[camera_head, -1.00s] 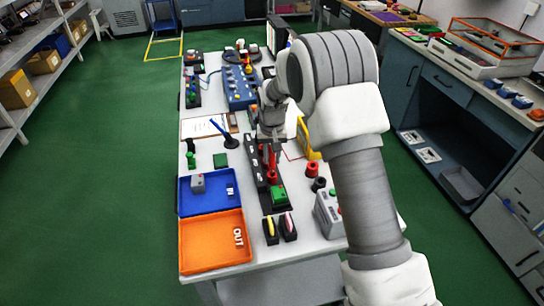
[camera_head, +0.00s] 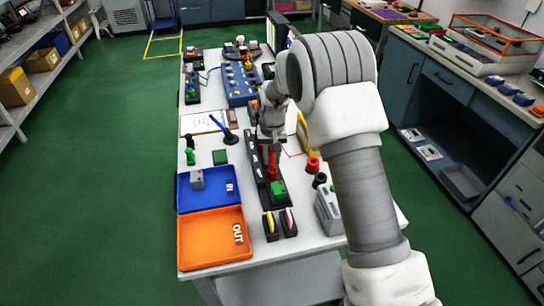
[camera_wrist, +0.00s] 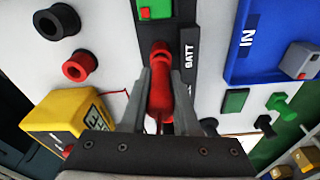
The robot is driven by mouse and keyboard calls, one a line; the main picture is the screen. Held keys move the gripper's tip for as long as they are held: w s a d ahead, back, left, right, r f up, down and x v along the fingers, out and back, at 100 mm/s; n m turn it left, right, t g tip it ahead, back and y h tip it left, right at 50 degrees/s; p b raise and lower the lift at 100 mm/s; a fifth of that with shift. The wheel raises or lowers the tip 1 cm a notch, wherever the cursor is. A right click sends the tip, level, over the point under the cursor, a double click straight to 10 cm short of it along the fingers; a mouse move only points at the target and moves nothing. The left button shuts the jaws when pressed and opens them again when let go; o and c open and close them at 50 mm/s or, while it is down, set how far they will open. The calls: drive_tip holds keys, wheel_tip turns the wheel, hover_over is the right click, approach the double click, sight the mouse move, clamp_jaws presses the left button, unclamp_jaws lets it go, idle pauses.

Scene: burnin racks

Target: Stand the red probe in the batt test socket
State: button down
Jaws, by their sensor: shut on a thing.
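My gripper (camera_wrist: 161,108) is shut on the red probe (camera_wrist: 160,92), which lies between the two fingers in the wrist view. In the head view the red probe (camera_head: 272,168) hangs below my gripper (camera_head: 270,138), roughly upright. Its far end is over the black strip (camera_wrist: 172,30), beside the white BATT label (camera_wrist: 188,56). The batt test socket itself is covered by the probe. I cannot tell whether the probe's end is inside it or just above. The black strip (camera_head: 262,190) also shows in the head view, with a green block (camera_head: 278,188) at its near end.
A red ring (camera_head: 313,165) and a black ring (camera_head: 319,181) stand right of the strip. A yellow meter (camera_wrist: 58,115) is close to my gripper. The blue IN tray (camera_head: 208,204) and orange OUT tray (camera_head: 212,262) lie at left. A grey box (camera_head: 328,210) stands at right.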

drive_tip(key=shift+f+b, duration=0.45)
drive_tip(key=shift+f, duration=0.25)
drive_tip(key=c, duration=0.6)
unclamp_jaws()
drive_tip(key=shift+r, duration=0.1)
drive_tip(key=shift+s+r+p, duration=0.15)
drive_tip(key=shift+s+r, duration=0.2)
drive_tip(key=shift+r, duration=2.5)
drive_tip(key=shift+s+r+p, duration=0.1)
drive_tip(key=shift+s+r, duration=0.25)
drive_tip(key=shift+r, duration=2.55)
drive_tip(key=shift+s+r+p, duration=0.15)
drive_tip(key=shift+s+r, duration=0.2)
drive_tip(key=shift+r, duration=2.5)
drive_tip(key=shift+d, duration=0.1)
